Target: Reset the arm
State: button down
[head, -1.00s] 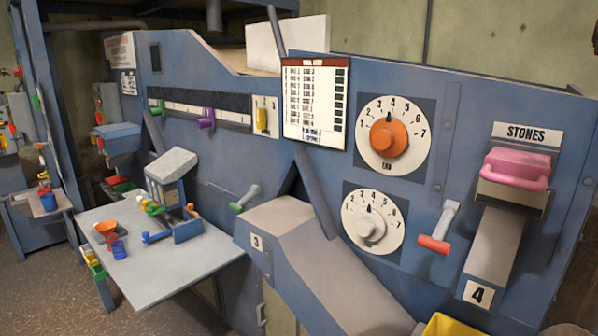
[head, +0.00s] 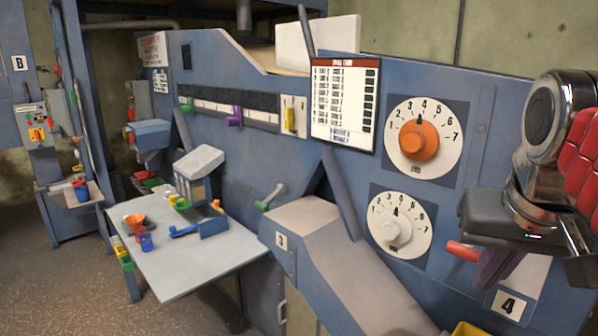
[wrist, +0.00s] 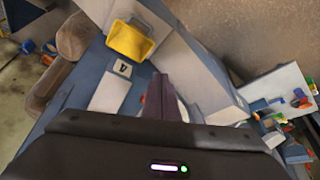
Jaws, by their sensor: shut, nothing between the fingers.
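My arm's dark wrist and gripper (head: 490,272) are at the right edge of the head view, in front of the blue panel. The purplish fingers are together and empty. They point down beside the red-ended lever (head: 463,251) and the number 4 plate (head: 508,306); I cannot tell if they touch anything. My arm hides the pink handle and the STONES label. In the wrist view the shut fingers (wrist: 163,98) project over the blue machine, below the yellow bin (wrist: 130,41) and beside the number 4 plate (wrist: 122,67).
The panel carries an orange dial (head: 419,139) and a white dial (head: 395,231). A grey chute (head: 335,255) slopes down in front. A pale side table (head: 190,265) at left holds small coloured things. Brown floor (head: 60,280) is open at lower left.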

jog(key=s+a+f+n, duration=0.1)
jog(key=a+f, duration=0.2)
jog(key=f, duration=0.3)
jog(key=a+f+n+y, duration=0.1)
jog(key=a+f, duration=0.3)
jog(key=f, duration=0.3)
jog(key=s+a+f+n+t, duration=0.1)
jog(key=a+f+n, duration=0.1)
jog(key=a+f, duration=0.2)
notch_tip(320, 180, down, 3)
jog(key=shift+s+y, duration=0.35)
jog(key=shift+y, duration=0.05)
